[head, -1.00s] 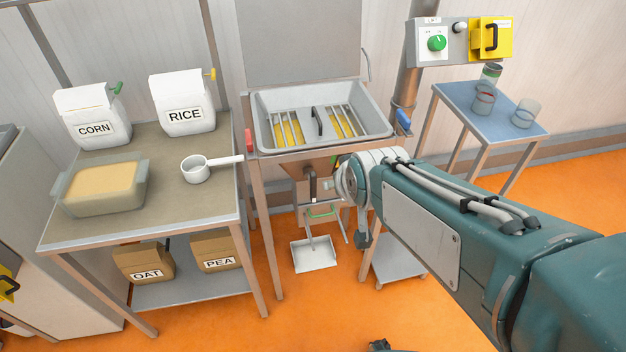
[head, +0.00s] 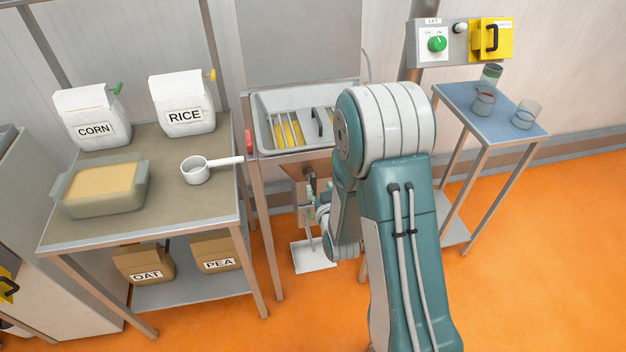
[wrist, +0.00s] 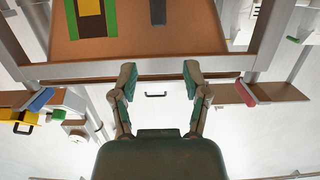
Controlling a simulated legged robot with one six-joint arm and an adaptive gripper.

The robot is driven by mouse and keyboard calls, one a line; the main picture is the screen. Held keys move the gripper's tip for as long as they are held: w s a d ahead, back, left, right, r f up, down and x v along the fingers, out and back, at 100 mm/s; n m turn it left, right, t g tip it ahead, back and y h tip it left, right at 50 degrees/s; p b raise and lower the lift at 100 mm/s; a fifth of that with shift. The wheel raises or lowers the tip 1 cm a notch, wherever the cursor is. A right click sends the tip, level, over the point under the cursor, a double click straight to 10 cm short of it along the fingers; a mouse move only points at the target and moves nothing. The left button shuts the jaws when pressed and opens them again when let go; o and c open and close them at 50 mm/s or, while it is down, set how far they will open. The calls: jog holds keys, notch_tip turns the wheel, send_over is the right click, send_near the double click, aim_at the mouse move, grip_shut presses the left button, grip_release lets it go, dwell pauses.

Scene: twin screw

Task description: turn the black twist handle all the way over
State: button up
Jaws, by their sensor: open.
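A black handle (head: 492,37) sits on a yellow plate on the wall panel at the upper right in the head view. Another black handle (head: 318,123) stands in the grated hopper. I cannot tell which is the twist handle. A dark grey bar (wrist: 158,12) on a brown surface lies beyond the fingers in the wrist view. My gripper (wrist: 159,76) is open and empty there, its green-padded fingers apart below that surface's edge. In the head view it is below the hopper, mostly hidden by my arm.
The hopper (head: 259,137) stands on a metal frame, partly behind my arm. A table (head: 160,205) on the left holds bags, a tub and a white scoop. A blue-topped table (head: 462,98) with glasses is on the right. Orange floor at the right is clear.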

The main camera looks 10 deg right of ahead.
aim_at(314, 184)
notch_tip(314, 184, down, 5)
jog(key=s+t, duration=0.2)
jog(key=s, duration=0.1)
jog(key=w, duration=1.1)
jog(key=shift+w+f, duration=0.1)
grip_shut()
